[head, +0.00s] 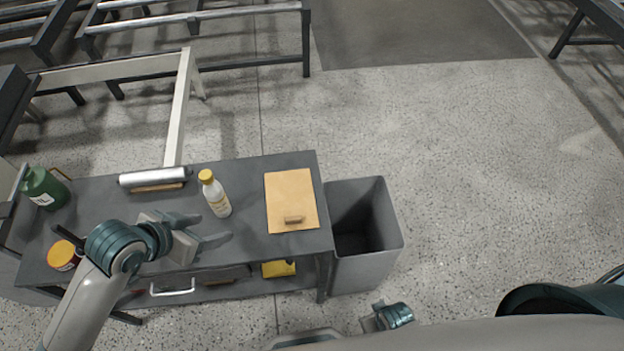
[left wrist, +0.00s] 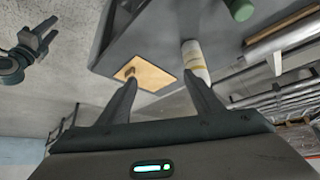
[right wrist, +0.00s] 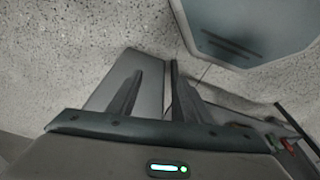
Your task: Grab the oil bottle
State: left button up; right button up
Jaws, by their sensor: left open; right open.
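The oil bottle (head: 217,197), pale with a yellow cap, stands upright on the grey workbench (head: 240,172) in the head view. My left gripper (head: 217,228) is open and empty, just on the near side of the bottle and apart from it. In the left wrist view the bottle (left wrist: 195,62) shows beyond the fingertips, nearer the right finger. My right gripper (right wrist: 153,72) is open and empty, away from the bottle, with the grey bin beyond its fingers.
A brown clipboard (head: 290,200) lies right of the bottle. A silver roll (head: 153,177) lies behind left. A green jug (head: 43,188) and a red-yellow tub (head: 62,256) stand at the left. A grey bin (head: 371,262) stands against the bench's right end.

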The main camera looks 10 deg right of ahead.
aim_at(206, 189)
pick_arm(q)
jog(key=w+a+r+m, duration=0.1)
jog(key=w+a+r, duration=0.5)
jog(key=w+r, duration=0.1)
jog(key=shift+w+a+r+m+g, duration=0.15)
jog(key=shift+a+r+m+g, duration=0.2)
jog(key=shift+r, duration=0.45)
pick_arm(e)
jog(key=s+d+f+g, duration=0.1)
jog(key=s+d+f, duration=0.2)
jog(key=s+f, duration=1.3)
jog(key=shift+s, duration=0.65)
pick_arm(q)
jog(key=shift+f, duration=0.1)
pick_arm(e)
jog(key=shift+r, duration=0.15)
pick_arm(q)
jog(key=p+x, duration=0.2)
jog(key=x, duration=0.3)
jog(key=p+x, duration=0.1)
jog(key=x, duration=0.5)
jog(key=shift+d+p, duration=0.25)
jog(key=shift+p, duration=0.15)
jog(key=shift+w+d+f, duration=0.1)
jog(key=shift+d+f, duration=0.05)
jog(key=shift+f, duration=0.25)
pick_arm(e)
jog(key=shift+r, duration=1.85)
jog(key=shift+r, duration=0.15)
